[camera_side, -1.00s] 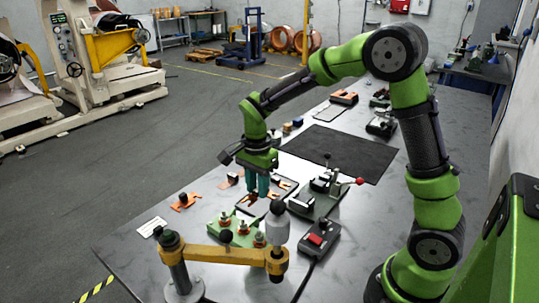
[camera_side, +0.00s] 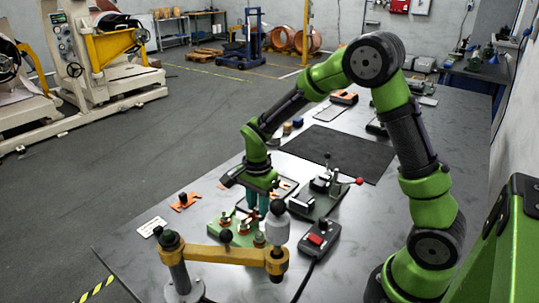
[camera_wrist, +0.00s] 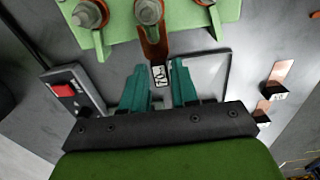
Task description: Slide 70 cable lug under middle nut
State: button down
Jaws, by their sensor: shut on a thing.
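My gripper (camera_wrist: 159,67) has its two teal fingers closed around the lug's tag marked 70. The copper lug (camera_wrist: 153,48) reaches from the fingers toward the middle nut (camera_wrist: 148,12) on the green terminal block (camera_wrist: 118,30). Its far end meets the middle nut's base; I cannot tell how far it lies under the nut. The left nut (camera_wrist: 88,13) and the partly cut-off right nut sit on either side. In the side view my gripper (camera_side: 257,211) is low beside the green block (camera_side: 216,224), and the held lug is mostly hidden.
A yellow arm (camera_side: 215,253) on a post stands in front of the block. A red-switch box (camera_side: 318,238) lies to the right. Another copper lug (camera_side: 185,202) lies left on the table. A shallow tray (camera_wrist: 222,72) and more copper pieces (camera_wrist: 281,75) lie near my gripper.

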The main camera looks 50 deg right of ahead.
jog(key=shift+f, duration=0.55)
dwell(0.4)
jog(key=shift+a, duration=1.25)
dwell(1.6)
jog(key=shift+f, duration=0.15)
dwell(0.6)
jog(key=c, duration=1.2)
grip_release()
jog(key=shift+r, duration=1.55)
jog(key=shift+o, duration=0.5)
jog(key=o, duration=0.5)
